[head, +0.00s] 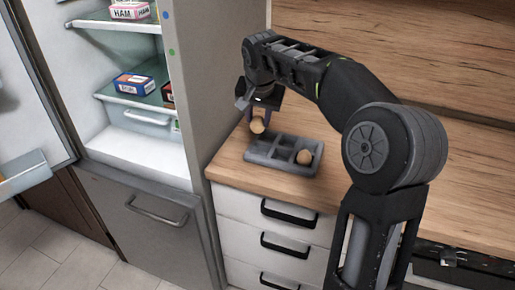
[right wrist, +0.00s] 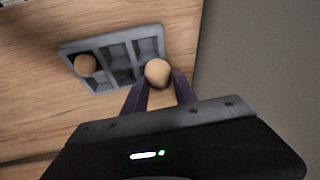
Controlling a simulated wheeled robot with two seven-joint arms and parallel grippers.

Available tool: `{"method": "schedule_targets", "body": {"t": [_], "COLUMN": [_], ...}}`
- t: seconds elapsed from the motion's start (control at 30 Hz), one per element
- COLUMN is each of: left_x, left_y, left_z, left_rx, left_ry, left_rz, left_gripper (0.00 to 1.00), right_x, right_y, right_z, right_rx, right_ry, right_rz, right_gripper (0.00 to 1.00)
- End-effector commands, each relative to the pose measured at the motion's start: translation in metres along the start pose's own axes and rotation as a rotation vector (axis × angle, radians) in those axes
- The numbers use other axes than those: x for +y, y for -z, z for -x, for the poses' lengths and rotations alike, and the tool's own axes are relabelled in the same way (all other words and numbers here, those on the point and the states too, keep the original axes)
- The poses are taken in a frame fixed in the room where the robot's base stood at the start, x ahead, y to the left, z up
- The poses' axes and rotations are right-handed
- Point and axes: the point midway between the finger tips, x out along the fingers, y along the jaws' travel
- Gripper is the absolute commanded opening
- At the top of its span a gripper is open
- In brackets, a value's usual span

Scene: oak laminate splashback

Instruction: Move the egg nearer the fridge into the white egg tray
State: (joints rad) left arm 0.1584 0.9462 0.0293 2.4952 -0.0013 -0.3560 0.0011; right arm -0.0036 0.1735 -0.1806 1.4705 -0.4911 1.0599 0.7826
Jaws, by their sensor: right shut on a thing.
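My right gripper (head: 258,114) is shut on a brown egg (head: 257,127), which it holds near the far left corner of the egg tray, on the fridge side. The tray (head: 249,157) looks grey and has several square compartments. A second brown egg (head: 304,157) sits in a compartment at its right end. In the right wrist view, the held egg (right wrist: 157,71) is between the fingertips and overlaps the edge of the tray (right wrist: 98,86); its exact height is unclear. The other egg (right wrist: 86,65) is at the tray's far end. My left gripper is not in view.
The fridge (head: 186,60) stands open left of the wooden counter (head: 230,168), with boxes (head: 132,83) on its shelves. Its side wall is close to my right gripper. White drawers (head: 275,235) are below the counter. The counter right of the tray is partly hidden by my arm.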

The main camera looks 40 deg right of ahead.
Motion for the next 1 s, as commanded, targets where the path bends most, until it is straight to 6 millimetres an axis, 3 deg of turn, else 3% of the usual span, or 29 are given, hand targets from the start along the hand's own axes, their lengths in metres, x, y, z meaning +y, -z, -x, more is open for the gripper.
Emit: {"method": "schedule_targets", "body": {"t": [0.13,0.47,0.57,0.83,1.0], "left_x": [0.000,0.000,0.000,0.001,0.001], "left_y": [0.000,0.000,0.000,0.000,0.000], "left_z": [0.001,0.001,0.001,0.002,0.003], "left_rx": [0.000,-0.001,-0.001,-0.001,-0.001], "left_ry": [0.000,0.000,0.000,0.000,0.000], "left_rz": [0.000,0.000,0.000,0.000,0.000], "left_gripper": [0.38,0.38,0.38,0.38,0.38], "right_x": [0.008,0.009,0.010,0.017,0.017], "right_y": [0.011,0.011,0.008,-0.010,-0.013], "right_z": [0.010,0.010,0.003,-0.038,-0.048], "right_rx": [0.010,0.010,0.009,0.006,0.010], "right_ry": [-0.016,-0.018,-0.020,-0.020,-0.018], "right_rz": [-0.051,-0.056,-0.056,-0.055,-0.055], "right_gripper": [0.00,0.00,0.00,0.00,0.00]}}
